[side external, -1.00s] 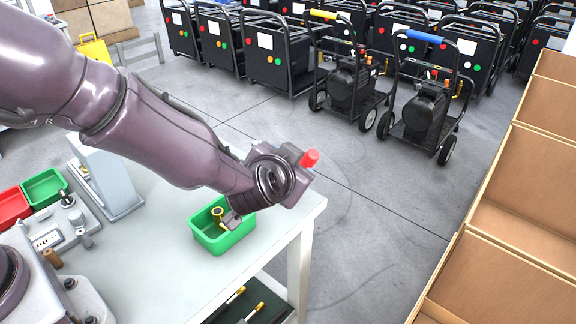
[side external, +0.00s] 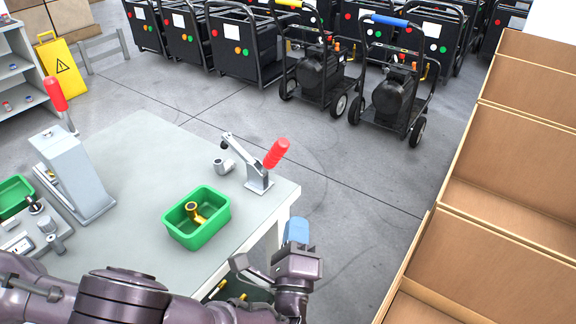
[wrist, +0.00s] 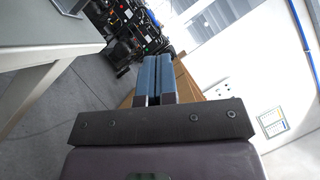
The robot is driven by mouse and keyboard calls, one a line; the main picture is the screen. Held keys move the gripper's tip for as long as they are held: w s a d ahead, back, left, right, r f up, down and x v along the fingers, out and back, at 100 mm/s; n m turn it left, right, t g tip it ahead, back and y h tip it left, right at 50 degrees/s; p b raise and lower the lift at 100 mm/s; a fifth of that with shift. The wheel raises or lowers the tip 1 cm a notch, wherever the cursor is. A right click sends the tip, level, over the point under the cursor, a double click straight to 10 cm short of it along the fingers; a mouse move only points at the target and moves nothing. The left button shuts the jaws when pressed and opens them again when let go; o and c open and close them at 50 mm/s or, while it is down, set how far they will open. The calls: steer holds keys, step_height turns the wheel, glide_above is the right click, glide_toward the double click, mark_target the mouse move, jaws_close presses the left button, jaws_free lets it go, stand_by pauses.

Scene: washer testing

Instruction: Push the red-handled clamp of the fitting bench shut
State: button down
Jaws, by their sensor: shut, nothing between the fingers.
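The red-handled clamp (side external: 259,180) stands at the bench's right corner in the side view. Its red handle (side external: 277,153) slants up to the right. Its metal arm (side external: 238,148) is raised and slants up to the left, its tip clear of the bench top. A grey pipe fitting (side external: 223,166) lies beside it. My gripper (side external: 297,228), with blue fingers, is off the bench's right edge, nearer the camera than the clamp and apart from it. In the wrist view the blue fingers (wrist: 159,60) are together and empty; the clamp cannot be made out there.
A green bin (side external: 180,237) with a brass fitting (side external: 195,212) stands on the bench (side external: 130,255). Another red handle (side external: 55,93) rises by a grey housing (side external: 72,170) at left. Cardboard boxes (side external: 520,170) line the right.

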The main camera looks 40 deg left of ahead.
mark_target(282, 151)
steer(key=s+a+r+x, duration=0.1)
steer(key=a+x, duration=0.1)
steer(key=x, duration=1.1)
steer(key=shift+s, duration=0.35)
steer(key=shift+a+r, duration=0.1)
steer(key=shift+a+r+n+g, duration=0.5)
steer(key=shift+a+r+n, duration=0.15)
steer(key=shift+n, duration=0.05)
steer(key=shift+a+r+n+g, duration=0.35)
steer(key=shift+a+n, duration=0.15)
steer(key=shift+a, duration=0.2)
steer(key=shift+a+r+n+g, duration=0.35)
steer(key=shift+a+n, duration=0.15)
steer(key=shift+a, duration=0.2)
steer(key=shift+a+r+n+g, duration=0.35)
steer(key=shift+a+n, duration=0.15)
steer(key=shift+a, duration=0.25)
steer(key=shift+a, duration=0.15)
